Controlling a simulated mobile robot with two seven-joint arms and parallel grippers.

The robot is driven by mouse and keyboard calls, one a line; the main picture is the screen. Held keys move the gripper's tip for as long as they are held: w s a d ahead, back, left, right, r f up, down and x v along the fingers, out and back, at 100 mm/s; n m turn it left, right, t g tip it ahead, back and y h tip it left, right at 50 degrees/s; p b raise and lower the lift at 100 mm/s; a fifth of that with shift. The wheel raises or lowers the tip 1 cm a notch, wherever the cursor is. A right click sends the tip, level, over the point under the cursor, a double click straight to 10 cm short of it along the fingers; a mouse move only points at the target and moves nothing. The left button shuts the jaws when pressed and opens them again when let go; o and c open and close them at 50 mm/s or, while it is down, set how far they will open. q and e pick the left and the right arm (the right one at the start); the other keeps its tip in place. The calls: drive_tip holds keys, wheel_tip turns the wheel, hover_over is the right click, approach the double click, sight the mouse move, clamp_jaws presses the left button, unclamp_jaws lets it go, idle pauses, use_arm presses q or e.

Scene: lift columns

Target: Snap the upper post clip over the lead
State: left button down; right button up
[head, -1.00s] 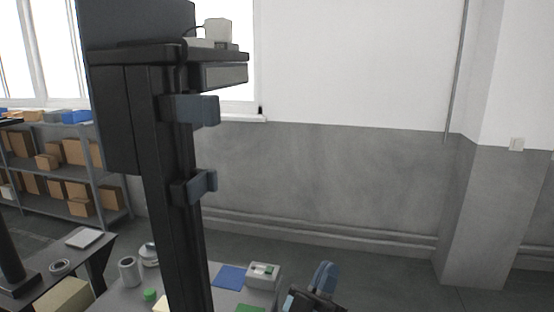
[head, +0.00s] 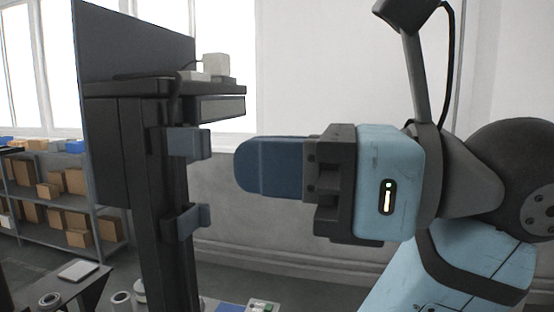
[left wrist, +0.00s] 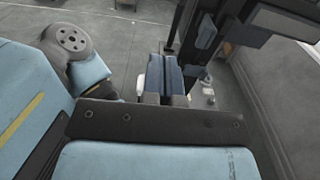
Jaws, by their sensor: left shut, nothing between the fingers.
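The upper post clip (head: 188,143) is a blue-grey bracket on the side of the dark post (head: 147,190). I cannot tell whether it is open or closed. A similar lower clip (head: 187,220) sits below it. A dark lead (head: 173,98) seems to bend over the desk edge above the clip; its run down the post is hard to make out. My left gripper (head: 242,167) is shut and empty, its blue fingers pointing left, just right of the upper clip and apart from it. Its shut fingers also show in the left wrist view (left wrist: 171,75). My right gripper is not in view.
The raised desktop (head: 125,87) carries a white box (head: 215,66) above the clips, with a dark panel (head: 130,50) behind. A shelf with cartons (head: 60,205) stands at the left. A low table with small items lies below. Space between fingers and clip is free.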

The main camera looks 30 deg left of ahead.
sight(211, 141)
use_arm(q)
drive_tip(key=shift+w+x, duration=0.3)
drive_tip(key=shift+x, duration=1.2)
drive_tip(key=shift+w+x, duration=0.25)
drive_tip(key=shift+x, duration=1.3)
drive_tip(key=shift+w+x, duration=0.3)
drive_tip(key=shift+x, duration=1.2)
drive_tip(key=shift+w+a, duration=0.2)
drive_tip(key=shift+w+a+b, duration=0.1)
drive_tip(key=shift+w+a, duration=0.15)
drive_tip(key=shift+w, duration=0.75)
drive_tip(key=shift+w+a+b, duration=0.1)
drive_tip(key=shift+w+a, duration=0.15)
drive_tip(key=shift+w, duration=0.7)
drive_tip(key=shift+w+a+b, duration=0.1)
drive_tip(key=shift+w+a, duration=0.1)
drive_tip(key=shift+w, duration=0.8)
drive_tip(key=shift+d, duration=0.1)
drive_tip(key=b+v, duration=0.1)
drive_tip(key=v, duration=0.3)
drive_tip(key=shift+w+d, duration=0.1)
drive_tip(key=shift+d, duration=0.05)
drive_tip(key=shift+w, duration=0.15)
